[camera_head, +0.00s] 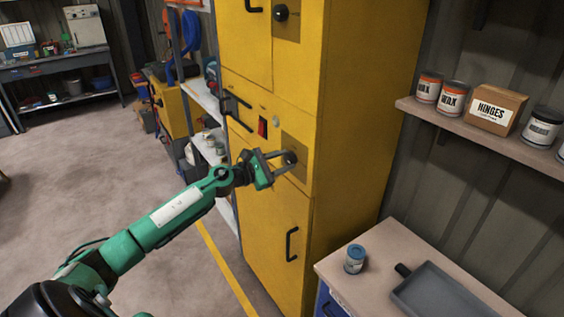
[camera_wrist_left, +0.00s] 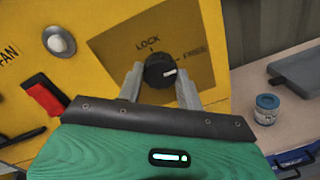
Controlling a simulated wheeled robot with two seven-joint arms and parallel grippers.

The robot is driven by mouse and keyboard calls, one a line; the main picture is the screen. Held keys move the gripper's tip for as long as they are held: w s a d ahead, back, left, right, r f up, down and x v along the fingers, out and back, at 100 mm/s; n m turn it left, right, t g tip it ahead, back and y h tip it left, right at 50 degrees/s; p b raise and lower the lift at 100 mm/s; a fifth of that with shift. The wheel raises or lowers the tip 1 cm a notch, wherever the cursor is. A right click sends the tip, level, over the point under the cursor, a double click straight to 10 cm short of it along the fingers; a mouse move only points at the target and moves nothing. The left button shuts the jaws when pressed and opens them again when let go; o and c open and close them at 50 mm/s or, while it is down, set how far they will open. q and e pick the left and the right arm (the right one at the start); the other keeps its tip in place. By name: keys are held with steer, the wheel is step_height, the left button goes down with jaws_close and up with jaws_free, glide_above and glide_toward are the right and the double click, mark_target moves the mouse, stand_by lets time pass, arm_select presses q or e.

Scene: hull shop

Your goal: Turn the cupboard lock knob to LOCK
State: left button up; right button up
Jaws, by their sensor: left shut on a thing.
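The yellow cupboard (camera_head: 345,120) stands in the middle of the head view. Its black lock knob (camera_head: 291,157) sits on a darker plate (camera_head: 296,141) at mid height. The wrist view shows the knob (camera_wrist_left: 157,72) close up. LOCK (camera_wrist_left: 148,43) is printed above it and FREE (camera_wrist_left: 193,52) to its upper right. The knob's white mark points right, nearer FREE than LOCK. My green left gripper (camera_head: 284,159) is shut on the knob. Its grey fingers (camera_wrist_left: 159,86) lie on either side of the knob. My right gripper is in neither view.
A red switch (camera_wrist_left: 43,96) and a grey round button (camera_wrist_left: 59,42) are left of the plate. A black door handle (camera_head: 291,244) is below. A workbench (camera_head: 345,275) with a blue-lidded jar (camera_head: 355,259) and a grey tray (camera_head: 450,292) stands right. The floor at left is clear.

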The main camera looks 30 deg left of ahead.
arm_select(q)
steer(key=shift+n, duration=0.3)
steer(key=shift+f+n+b, duration=0.1)
steer(key=shift+n+b, duration=0.3)
steer(key=shift+n, duration=1.5)
steer(key=n, duration=0.2)
steer(key=shift+n, duration=1.3)
steer(key=n, duration=0.4)
steer(key=shift+n+t+p, duration=0.4)
steer(key=shift+n+y+p, duration=0.4)
steer(key=shift+n+p, duration=0.25)
steer(key=shift+n, duration=1.65)
